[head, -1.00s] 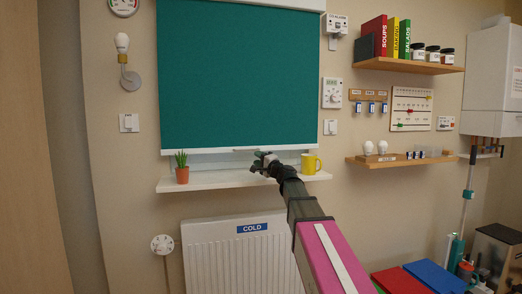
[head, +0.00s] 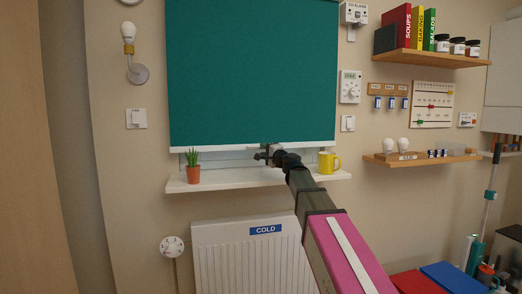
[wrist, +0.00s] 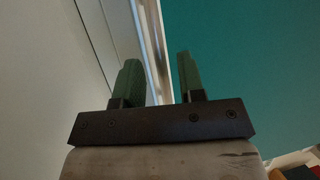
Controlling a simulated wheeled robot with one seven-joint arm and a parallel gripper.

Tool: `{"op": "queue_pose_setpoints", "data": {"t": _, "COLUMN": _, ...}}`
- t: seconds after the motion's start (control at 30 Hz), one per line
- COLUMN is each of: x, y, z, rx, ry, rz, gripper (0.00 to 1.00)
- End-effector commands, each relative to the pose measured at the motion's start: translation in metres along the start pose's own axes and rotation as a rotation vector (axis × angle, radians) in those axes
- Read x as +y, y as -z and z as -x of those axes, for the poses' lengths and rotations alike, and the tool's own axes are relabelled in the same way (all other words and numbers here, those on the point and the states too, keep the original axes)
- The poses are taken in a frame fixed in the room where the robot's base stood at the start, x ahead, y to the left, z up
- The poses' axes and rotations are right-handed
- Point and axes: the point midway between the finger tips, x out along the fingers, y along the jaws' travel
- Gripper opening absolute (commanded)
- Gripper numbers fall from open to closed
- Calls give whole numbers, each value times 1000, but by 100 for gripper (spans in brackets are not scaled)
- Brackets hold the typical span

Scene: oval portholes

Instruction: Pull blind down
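The teal blind (head: 250,75) hangs over the window with its white bottom rail (head: 225,148) a short way above the sill. My gripper (head: 262,153) is at the rail's lower edge, right of its middle. In the wrist view the two green fingers (wrist: 160,82) are apart. The pale rail (wrist: 153,40) runs through the gap between them, and the teal cloth (wrist: 245,70) fills the right side. I cannot tell whether the fingers touch the rail. The rail's pull tab is mostly hidden by my gripper in the head view.
The white sill (head: 235,181) below holds a potted plant (head: 193,168) at left and a yellow mug (head: 328,162) close right of my arm. A radiator (head: 235,255) is underneath. Shelves (head: 425,160) stand on the right wall. The sill between plant and gripper is clear.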

Motion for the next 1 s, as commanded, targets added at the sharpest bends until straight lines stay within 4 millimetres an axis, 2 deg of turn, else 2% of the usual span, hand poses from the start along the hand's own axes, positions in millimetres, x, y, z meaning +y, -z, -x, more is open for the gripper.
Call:
{"op": "queue_pose_setpoints", "data": {"t": 0.03, "x": 0, "y": 1, "z": -12, "rx": -2, "ry": 0, "rz": 0, "gripper": 36}}
{"op": "queue_pose_setpoints", "data": {"t": 0.2, "x": 0, "y": 0, "z": -28, "rx": -1, "ry": 0, "rz": 0, "gripper": 36}}
{"op": "queue_pose_setpoints", "data": {"t": 0.5, "x": 0, "y": 0, "z": -29, "rx": 0, "ry": 0, "rz": 0, "gripper": 36}}
{"op": "queue_pose_setpoints", "data": {"t": 0.57, "x": 0, "y": 0, "z": -29, "rx": 0, "ry": 0, "rz": 0, "gripper": 17}}
{"op": "queue_pose_setpoints", "data": {"t": 0.6, "x": 0, "y": 0, "z": -29, "rx": 0, "ry": 0, "rz": 0, "gripper": 4}}
{"op": "queue_pose_setpoints", "data": {"t": 0.63, "x": 0, "y": 0, "z": -29, "rx": 0, "ry": 0, "rz": 0, "gripper": 0}}
{"op": "queue_pose_setpoints", "data": {"t": 0.83, "x": 3, "y": -1, "z": -28, "rx": -1, "ry": 0, "rz": -1, "gripper": 0}}
{"op": "queue_pose_setpoints", "data": {"t": 1.0, "x": 25, "y": -2, "z": -24, "rx": -2, "ry": -2, "rz": -2, "gripper": 0}}
